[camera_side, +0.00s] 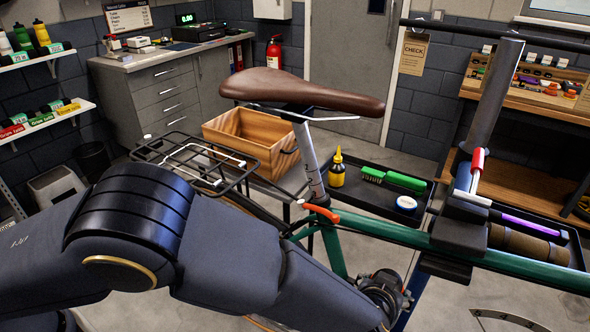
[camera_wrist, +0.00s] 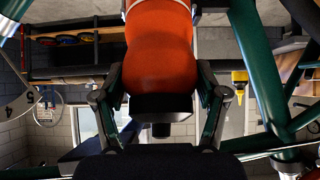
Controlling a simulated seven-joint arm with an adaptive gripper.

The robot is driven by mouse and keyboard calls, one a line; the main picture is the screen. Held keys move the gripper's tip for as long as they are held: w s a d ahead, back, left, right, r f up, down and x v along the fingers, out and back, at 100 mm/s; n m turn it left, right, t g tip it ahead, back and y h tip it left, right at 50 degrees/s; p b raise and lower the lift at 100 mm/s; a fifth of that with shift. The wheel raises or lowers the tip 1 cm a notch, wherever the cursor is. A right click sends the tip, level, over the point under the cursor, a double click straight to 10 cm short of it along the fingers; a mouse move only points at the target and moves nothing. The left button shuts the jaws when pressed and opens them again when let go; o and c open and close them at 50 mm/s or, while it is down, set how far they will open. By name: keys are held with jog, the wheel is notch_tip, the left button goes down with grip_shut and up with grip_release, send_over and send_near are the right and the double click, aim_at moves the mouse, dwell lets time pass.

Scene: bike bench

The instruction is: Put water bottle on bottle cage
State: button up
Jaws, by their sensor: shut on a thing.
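The water bottle (camera_wrist: 158,45) is orange and fills the upper middle of the wrist view. My gripper (camera_wrist: 160,90) has one finger on each side of it and is shut on it. The bottle's upper end runs out of the picture. Green bike frame tubes (camera_wrist: 257,65) are close by on the right in the wrist view. In the side view the green bike frame (camera_side: 500,262) is clamped in a stand, and my arm covers its lower part. The bottle and my fingers cannot be made out there. I cannot make out the bottle cage in either view.
A black tool tray (camera_side: 385,213) behind the frame holds a yellow bottle (camera_side: 338,175) and green brushes (camera_side: 405,181). The brown saddle (camera_side: 300,90) and rear rack (camera_side: 215,160) stand above my arm. A stand clamp (camera_side: 460,235) grips the top tube at the right.

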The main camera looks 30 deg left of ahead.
jog(key=f, duration=0.1)
jog(key=w+f, duration=0.1)
jog(key=shift+w+f, duration=0.1)
jog(key=shift+f, duration=0.3)
jog(key=shift+w+a+r+g, duration=0.1)
jog(key=shift+w+r+g, duration=0.15)
jog(key=shift+w+g, duration=0.45)
jog(key=shift+w+r+g, duration=0.1)
jog(key=shift+w+g, duration=0.8)
jog(key=shift+w, duration=0.3)
jog(key=shift+f, duration=0.9)
jog(key=o, duration=1.8)
